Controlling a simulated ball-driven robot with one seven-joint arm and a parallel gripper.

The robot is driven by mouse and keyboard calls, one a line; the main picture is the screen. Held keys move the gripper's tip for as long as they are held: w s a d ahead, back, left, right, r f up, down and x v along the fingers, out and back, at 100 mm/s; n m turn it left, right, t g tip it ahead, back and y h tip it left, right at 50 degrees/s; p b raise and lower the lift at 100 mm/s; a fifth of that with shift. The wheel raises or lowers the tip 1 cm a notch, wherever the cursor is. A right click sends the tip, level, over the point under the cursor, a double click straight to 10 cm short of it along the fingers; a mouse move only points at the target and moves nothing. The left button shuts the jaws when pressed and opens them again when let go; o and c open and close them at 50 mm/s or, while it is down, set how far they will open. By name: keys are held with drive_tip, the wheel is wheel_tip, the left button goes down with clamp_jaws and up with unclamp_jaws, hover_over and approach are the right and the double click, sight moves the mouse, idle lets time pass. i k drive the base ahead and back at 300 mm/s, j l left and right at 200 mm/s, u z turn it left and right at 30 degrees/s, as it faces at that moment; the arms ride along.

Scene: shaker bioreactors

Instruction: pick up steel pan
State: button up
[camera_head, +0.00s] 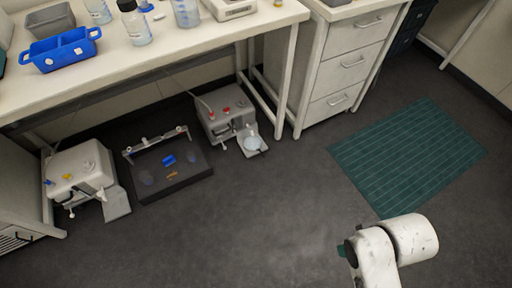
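A grey rectangular open container (50,20) stands on the bench at the upper left, behind a blue tray. It may be the steel pan, but I cannot tell its material for sure. My white arm shows at the lower right over the floor, far from the bench. My gripper cannot be made out, so I cannot see whether it holds anything.
The white bench (120,75) carries a blue tray (62,50), bottles (134,24) and a white device (228,8). Below it are two grey machines (78,172) (225,112) and a black platform (168,172). A drawer cabinet (345,60) stands right. Middle floor is clear; a green mat (410,155) lies right.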

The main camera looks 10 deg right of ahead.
sight(254, 143)
drive_tip(key=i+j, duration=0.3)
drive_tip(key=i, duration=0.2)
drive_tip(key=i+j+z, duration=0.1)
drive_tip(key=i+j, duration=0.15)
drive_tip(key=i, duration=0.25)
drive_tip(key=i+j, duration=0.35)
drive_tip(key=i, duration=0.15)
drive_tip(key=i+j, duration=0.3)
drive_tip(key=i, duration=0.2)
drive_tip(key=i+z, duration=0.05)
